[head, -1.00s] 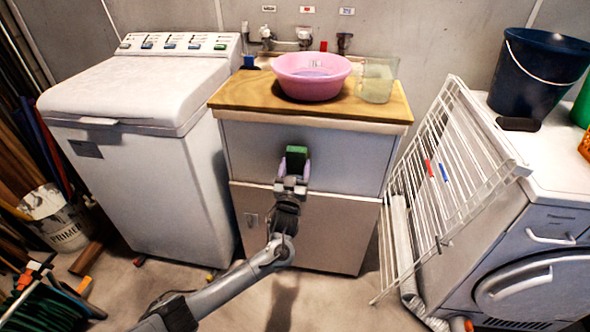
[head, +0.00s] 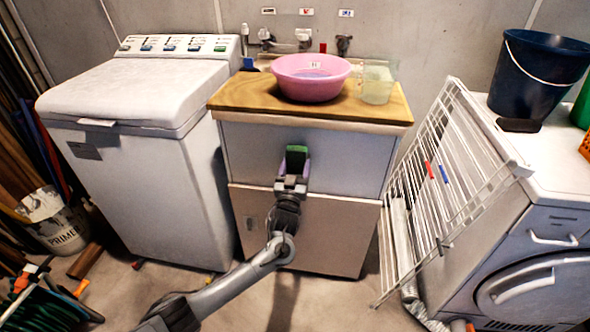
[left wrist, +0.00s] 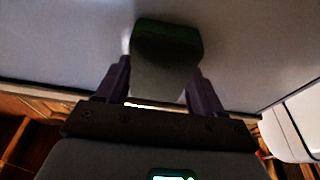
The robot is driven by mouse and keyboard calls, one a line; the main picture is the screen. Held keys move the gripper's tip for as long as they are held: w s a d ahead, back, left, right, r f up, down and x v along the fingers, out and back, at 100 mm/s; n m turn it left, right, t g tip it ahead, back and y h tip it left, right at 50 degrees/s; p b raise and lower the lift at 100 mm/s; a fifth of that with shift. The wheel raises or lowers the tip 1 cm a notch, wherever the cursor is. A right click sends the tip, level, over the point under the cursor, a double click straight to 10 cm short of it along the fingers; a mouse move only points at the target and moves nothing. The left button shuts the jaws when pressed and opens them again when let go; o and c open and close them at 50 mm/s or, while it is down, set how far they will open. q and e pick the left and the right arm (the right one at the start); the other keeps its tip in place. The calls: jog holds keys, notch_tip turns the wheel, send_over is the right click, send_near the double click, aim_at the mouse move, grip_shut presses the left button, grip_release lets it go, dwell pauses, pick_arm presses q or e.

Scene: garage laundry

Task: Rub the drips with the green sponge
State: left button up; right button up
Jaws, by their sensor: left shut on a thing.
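The green sponge (head: 297,156) is held between the fingers of my left gripper (head: 293,168), which is shut on it. The gripper is in front of the upper grey front panel (head: 345,160) of the cabinet, below the wooden top. In the left wrist view the sponge (left wrist: 167,50) sits between the two dark purple fingers, its far end at the grey panel. I cannot tell if it touches the panel. I cannot make out any drips; the sponge and gripper hide part of the panel. My right gripper is not in view.
A pink basin (head: 311,78) and a clear container (head: 377,84) stand on the wooden top (head: 240,95). A white washing machine (head: 140,150) is on the left. A white drying rack (head: 440,190) leans at the right, by a front-loading machine (head: 545,215) with a dark bucket (head: 535,75) on it.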

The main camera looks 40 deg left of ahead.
pick_arm(q)
jog(key=shift+w+a+b, duration=0.2)
jog(key=shift+w+b, duration=0.1)
jog(key=shift+w, duration=0.05)
jog(key=shift+d, duration=0.1)
jog(key=shift+w+d, duration=0.25)
jog(key=shift+d, duration=0.25)
jog(key=shift+w+d, duration=0.25)
jog(key=shift+d, duration=0.2)
jog(key=shift+w+d+b, duration=0.3)
jog(key=shift+w+d, duration=0.15)
jog(key=shift+d, duration=0.3)
jog(key=shift+a, duration=0.1)
jog(key=shift+s+a+p, duration=0.25)
jog(key=shift+a+p, duration=0.1)
jog(key=shift+a, duration=0.15)
jog(key=shift+s+a+p, duration=0.25)
jog(key=shift+a+p, duration=0.1)
jog(key=shift+a, duration=0.1)
jog(key=shift+s+a+f, duration=0.1)
jog(key=shift+s+a, duration=0.3)
jog(key=shift+a, duration=0.45)
jog(key=shift+p, duration=0.3)
